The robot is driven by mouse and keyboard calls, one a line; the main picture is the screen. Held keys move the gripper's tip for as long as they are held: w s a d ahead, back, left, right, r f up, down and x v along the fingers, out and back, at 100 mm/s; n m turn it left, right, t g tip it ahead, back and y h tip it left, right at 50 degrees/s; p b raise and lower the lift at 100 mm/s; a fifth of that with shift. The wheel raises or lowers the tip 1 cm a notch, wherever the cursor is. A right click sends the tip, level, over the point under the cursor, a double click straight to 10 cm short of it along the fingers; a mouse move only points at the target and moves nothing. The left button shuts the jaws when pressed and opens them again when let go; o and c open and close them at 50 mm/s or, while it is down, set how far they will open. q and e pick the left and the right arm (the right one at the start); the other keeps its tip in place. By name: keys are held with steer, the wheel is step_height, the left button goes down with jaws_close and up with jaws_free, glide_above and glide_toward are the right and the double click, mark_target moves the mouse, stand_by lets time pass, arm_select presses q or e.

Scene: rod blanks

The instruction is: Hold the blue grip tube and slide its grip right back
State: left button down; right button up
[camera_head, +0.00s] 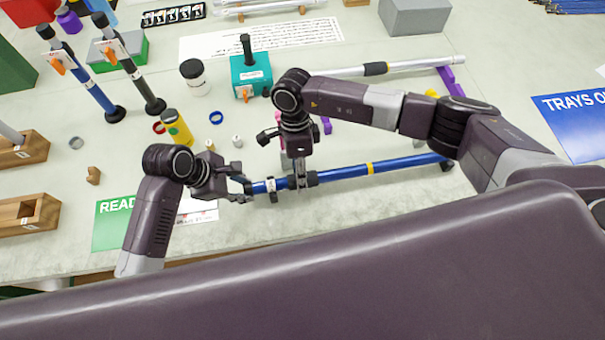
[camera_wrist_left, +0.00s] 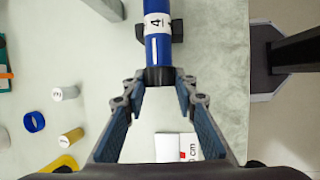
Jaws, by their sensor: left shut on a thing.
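The blue grip tube (camera_head: 340,173) runs left to right near the front of the bench. It has a white label marked 4 near its left end, a yellow band and a black grip (camera_head: 311,178). My left gripper (camera_head: 243,187) is shut on the tube's left end. In the left wrist view, the fingertips (camera_wrist_left: 161,82) close around the black end of the blue tube (camera_wrist_left: 158,45). My right gripper (camera_head: 300,182) reaches down over the tube at the black grip. Its arm hides part of it, and I cannot tell whether its fingers press on the grip.
A white tube (camera_head: 410,64) lies behind on a purple support (camera_head: 449,80). A teal block (camera_head: 250,75), a white jar (camera_head: 195,76) and a yellow bottle (camera_head: 176,127) stand behind the left gripper. Wooden trays (camera_head: 30,214) are at the left. Bench between tube and front edge is mostly clear.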

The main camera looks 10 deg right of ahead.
steer(key=o, duration=0.4)
steer(key=shift+c, duration=0.2)
steer(key=shift+r, duration=0.1)
steer(key=v, duration=1.2)
arm_select(q)
steer(key=c, duration=1.5)
jaws_free()
steer(key=shift+r, duration=0.1)
